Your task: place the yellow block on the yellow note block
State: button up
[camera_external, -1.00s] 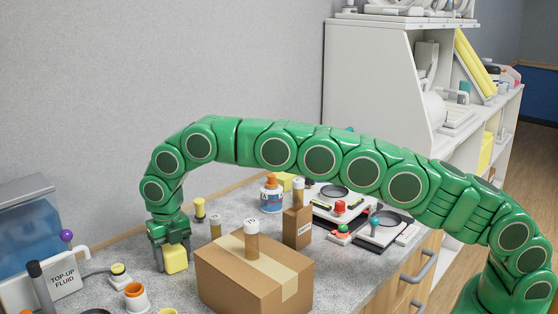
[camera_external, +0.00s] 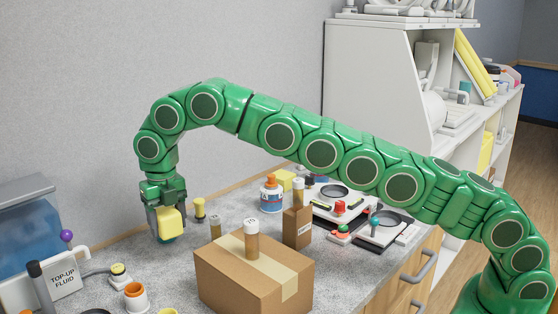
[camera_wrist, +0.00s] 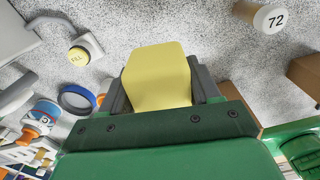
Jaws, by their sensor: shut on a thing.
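My gripper (camera_external: 167,228) is shut on the yellow block (camera_external: 171,221) and holds it above the grey counter, left of the cardboard box. In the wrist view the yellow block (camera_wrist: 156,75) sits between the two dark fingers of my gripper (camera_wrist: 160,88). A pale yellow block-like thing (camera_external: 284,179) stands at the back of the counter, partly hidden behind the white and orange bottle; it looks like the yellow note block. My gripper is well to the left of it and nearer the front.
Devices with dark round plates (camera_external: 385,226) are further right.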

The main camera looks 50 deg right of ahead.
jog(key=w+d+r+m, duration=0.2)
jog(key=d+m, duration=0.2)
jog(key=d, duration=0.9)
jog(key=w+d+r+m, duration=0.2)
jog(key=d+r+m, duration=0.1)
jog(key=d, duration=0.9)
jog(key=s+d+r+m, duration=0.1)
jog(key=s+d+m, duration=0.2)
jog(key=d, duration=0.6)
jog(key=s+d+r+m, duration=0.1)
jog(key=s+d+m, duration=0.15)
jog(key=d, duration=0.55)
jog(key=s+d+r+m, duration=0.1)
jog(key=s+d+m, duration=0.15)
jog(key=d, duration=0.65)
send_near(283, 176)
jog(key=shift+s+f+m, duration=0.4)
jog(key=shift+s+f, duration=0.2)
jog(key=shift+s, duration=0.1)
jog(key=shift+w+f, duration=0.7)
jog(key=shift+f, duration=0.2)
